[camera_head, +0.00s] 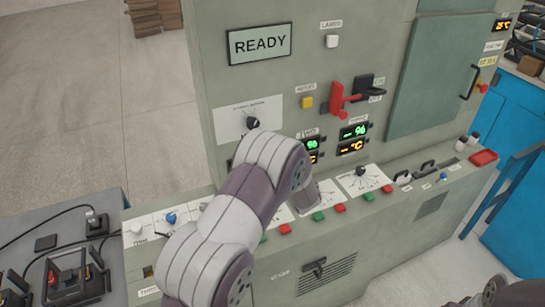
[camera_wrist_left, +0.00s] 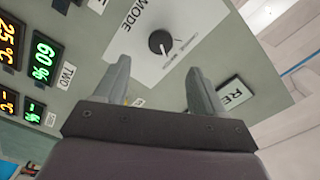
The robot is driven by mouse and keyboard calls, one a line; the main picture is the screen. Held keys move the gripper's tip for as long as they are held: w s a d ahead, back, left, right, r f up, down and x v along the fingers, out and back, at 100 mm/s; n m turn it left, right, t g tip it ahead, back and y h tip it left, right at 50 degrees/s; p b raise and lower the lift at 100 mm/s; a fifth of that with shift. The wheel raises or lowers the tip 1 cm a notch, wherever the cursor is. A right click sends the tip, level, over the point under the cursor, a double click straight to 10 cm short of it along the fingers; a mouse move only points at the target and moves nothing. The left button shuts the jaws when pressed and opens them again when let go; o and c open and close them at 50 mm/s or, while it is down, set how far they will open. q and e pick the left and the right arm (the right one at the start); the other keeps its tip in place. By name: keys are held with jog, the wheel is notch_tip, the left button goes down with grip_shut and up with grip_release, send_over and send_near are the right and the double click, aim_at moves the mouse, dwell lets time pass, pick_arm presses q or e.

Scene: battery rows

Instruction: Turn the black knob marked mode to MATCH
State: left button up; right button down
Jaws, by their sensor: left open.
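The black mode knob (camera_wrist_left: 160,41) sits on a white plate (camera_wrist_left: 185,20) lettered MODE in the left wrist view. A pale pointer mark shows at its lower right edge there; the position names are unreadable. My left gripper (camera_wrist_left: 157,68) is open and empty, its two fingers reaching toward the plate on either side below the knob, which is not between them. In the head view a black knob (camera_head: 252,122) shows on a white plate (camera_head: 240,112) below the READY display, just above my left arm. That arm hides its own gripper. My right gripper is not in view.
A red lever (camera_head: 338,98) and black handle (camera_head: 370,84) stick out right of the knob's plate. Green-and-orange readouts (camera_head: 353,138) are below them. A sloped desk with another dial (camera_head: 361,172) and several buttons runs along the panel's foot. The READY display (camera_wrist_left: 235,93) is near one finger.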

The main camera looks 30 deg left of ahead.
pick_arm(q)
jog(key=v, duration=0.4)
jog(key=shift+b, duration=0.35)
